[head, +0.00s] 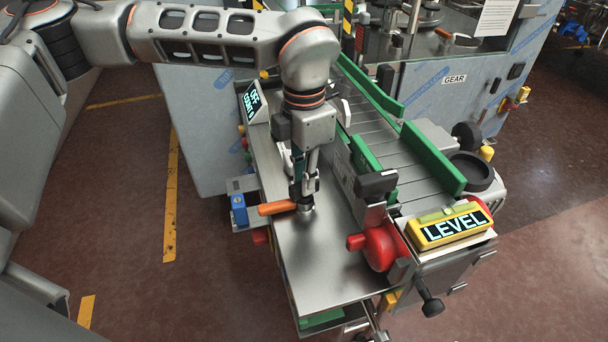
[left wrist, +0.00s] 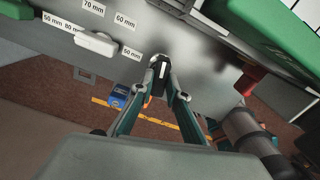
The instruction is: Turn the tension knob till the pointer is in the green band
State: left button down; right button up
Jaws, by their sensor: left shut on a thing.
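My left gripper (head: 304,192) points down over the bare steel table (head: 335,262). It is shut at the metal end of an orange-handled lever (head: 278,208), whose handle sticks out to the left. In the left wrist view, the fingers (left wrist: 158,75) meet around a small dark and silver piece, with a bit of orange between them. A red round knob (head: 381,247) with a side handle sits to the right, apart from the gripper. I cannot tell which part is the tension knob. No pointer on a green band can be made out. My right gripper is out of view.
A conveyor with green side rails (head: 435,158) runs behind the table. A tilted display (head: 254,102) is left of my arm. The steel table front is clear. Millimetre labels (left wrist: 125,21) line a panel.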

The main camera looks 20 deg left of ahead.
pick_arm(q)
jog(key=shift+w+r+m, duration=0.1)
jog(key=shift+m, duration=0.4)
jog(key=c, duration=2)
grip_release()
jog(key=shift+o, duration=0.2)
notch_tip(320, 180, up, 12)
